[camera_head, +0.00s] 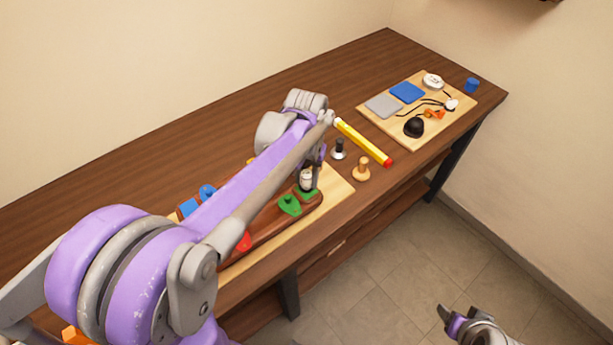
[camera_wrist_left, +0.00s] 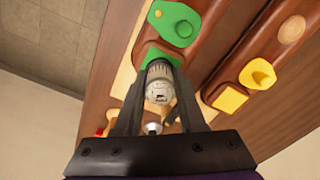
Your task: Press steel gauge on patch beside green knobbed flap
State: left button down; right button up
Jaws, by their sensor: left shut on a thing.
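My left gripper (camera_head: 312,170) is shut on the steel gauge (camera_wrist_left: 160,82), a grey cylinder with a dial face. In the head view the gauge (camera_head: 306,182) stands roughly upright at the right end of the brown saddle. Its far end is over the green patch (camera_wrist_left: 150,56), at or very near the surface; I cannot tell if it touches. The patch also shows in the head view (camera_head: 312,194). The green knobbed flap (camera_wrist_left: 177,24) lies beside it, also in the head view (camera_head: 290,205). My right gripper (camera_head: 453,318) is low at the bottom right, away from the table.
A yellow flap (camera_wrist_left: 258,74) and yellow patch (camera_wrist_left: 230,99) lie on a neighbouring brown part. A dark-handled stamp (camera_head: 338,149), a wooden knob (camera_head: 361,169) and a yellow stick (camera_head: 363,142) are right of the gripper. A board (camera_head: 390,136) with small items lies farther right.

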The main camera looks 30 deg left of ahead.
pick_arm(q)
jog(key=shift+s+f+b, duration=0.1)
jog(key=shift+f+b, duration=0.3)
jog(key=shift+f, duration=0.3)
dwell(1.0)
jog(key=shift+c, duration=2.1)
grip_release()
notch_tip(320, 180, up, 11)
jog(key=shift+d+f+p, duration=0.1)
jog(key=shift+p, duration=0.25)
jog(key=s+d+f+m+t, duration=0.1)
jog(key=s+d+f+t, duration=0.1)
jog(key=s+f, duration=0.3)
jog(key=s+d+f+m+t, duration=0.1)
jog(key=s+d+f+t, duration=0.2)
jog(key=s+f, duration=0.3)
jog(key=s+d, duration=0.1)
jog(key=s, duration=0.2)
jog(key=shift+s+d+f+t, duration=0.15)
jog(key=shift+d+f+t, duration=0.1)
jog(key=shift+d+t, duration=0.05)
